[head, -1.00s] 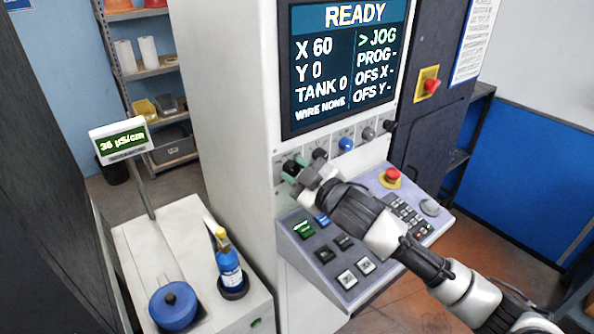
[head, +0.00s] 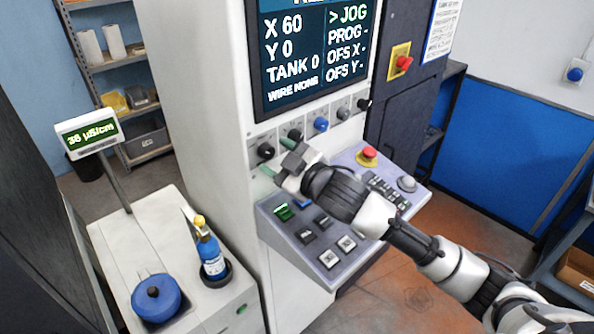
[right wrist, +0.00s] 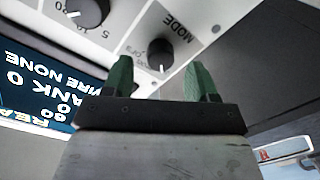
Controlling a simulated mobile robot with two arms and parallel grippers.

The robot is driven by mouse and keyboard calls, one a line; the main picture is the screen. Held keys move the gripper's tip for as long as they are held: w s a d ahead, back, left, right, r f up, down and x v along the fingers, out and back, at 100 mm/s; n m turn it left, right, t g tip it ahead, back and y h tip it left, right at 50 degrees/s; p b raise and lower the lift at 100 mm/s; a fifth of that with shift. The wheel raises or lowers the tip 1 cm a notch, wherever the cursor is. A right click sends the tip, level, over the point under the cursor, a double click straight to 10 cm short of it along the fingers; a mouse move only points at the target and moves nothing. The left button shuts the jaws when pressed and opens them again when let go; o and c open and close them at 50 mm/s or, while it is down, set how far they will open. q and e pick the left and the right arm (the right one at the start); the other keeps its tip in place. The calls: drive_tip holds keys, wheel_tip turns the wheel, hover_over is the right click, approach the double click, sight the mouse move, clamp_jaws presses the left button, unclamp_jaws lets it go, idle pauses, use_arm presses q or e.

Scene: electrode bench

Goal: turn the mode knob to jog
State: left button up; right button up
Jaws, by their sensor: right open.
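The mode knob (right wrist: 160,56) is black and round with a white pointer line, beside the label MODE on the pale panel in the right wrist view. In the head view the mode knob (head: 265,151) is the leftmost of a row under the screen. My right gripper (head: 279,160) is open, its green fingertips just right of and in front of the knob. In the right wrist view my right gripper (right wrist: 162,66) has a finger on each side of the knob in the picture, holding nothing. The screen (head: 318,50) shows "> JOG". My left gripper is out of view.
More knobs line the row, including a blue one (head: 321,125). Below, a sloped console (head: 275,235) carries buttons and a red emergency stop (head: 368,153). A cabinet with a blue bottle (head: 211,256) and a blue pot (head: 156,298) stands left.

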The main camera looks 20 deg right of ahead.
drive_tip(key=b+v, duration=0.2)
drive_tip(key=v, duration=0.6)
drive_tip(key=shift+s+b, duration=0.35)
drive_tip(key=shift+d, duration=0.15)
